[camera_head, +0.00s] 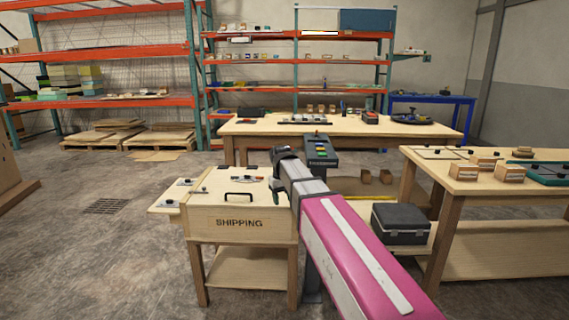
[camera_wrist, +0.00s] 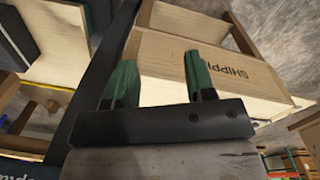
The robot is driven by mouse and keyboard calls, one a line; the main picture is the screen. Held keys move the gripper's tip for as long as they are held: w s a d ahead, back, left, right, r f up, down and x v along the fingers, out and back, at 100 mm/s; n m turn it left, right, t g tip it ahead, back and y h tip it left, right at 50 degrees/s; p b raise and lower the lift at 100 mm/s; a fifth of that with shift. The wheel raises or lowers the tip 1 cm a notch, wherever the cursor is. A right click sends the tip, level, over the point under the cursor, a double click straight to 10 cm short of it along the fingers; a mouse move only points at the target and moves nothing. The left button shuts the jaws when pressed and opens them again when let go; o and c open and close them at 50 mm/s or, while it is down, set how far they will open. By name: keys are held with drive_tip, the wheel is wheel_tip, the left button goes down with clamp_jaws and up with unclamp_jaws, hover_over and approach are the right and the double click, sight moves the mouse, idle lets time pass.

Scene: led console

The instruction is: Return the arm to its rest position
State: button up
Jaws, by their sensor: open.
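My gripper (camera_wrist: 157,72) shows in the wrist view as two green fingers standing well apart, with nothing between them. Beyond the fingers is the light wooden SHIPPING bench (camera_wrist: 172,66), seen tilted. In the head view my arm, pink and grey, reaches forward from the lower right to beside the SHIPPING bench (camera_head: 222,224). The fingers are mostly hidden there behind the wrist.
A workbench (camera_head: 240,129) with small items spans the back. A table (camera_head: 455,183) with small boxes stands at right. A black case (camera_head: 400,222) sits on a low surface right of my arm. Shelving (camera_head: 120,52) lines the wall. The floor at left is open around a drain grate (camera_head: 106,206).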

drive_tip(key=s+d+f+m, duration=0.2)
drive_tip(key=s+d+f, duration=0.6)
drive_tip(key=f, duration=0.4)
drive_tip(key=s+d+f+m, duration=0.2)
drive_tip(key=s+d+f, duration=0.7)
drive_tip(key=d+f, duration=0.2)
drive_tip(key=shift+s+d+f+m+y, duration=0.25)
drive_tip(key=shift+d+f+m+y, duration=0.05)
drive_tip(key=shift+f, duration=0.3)
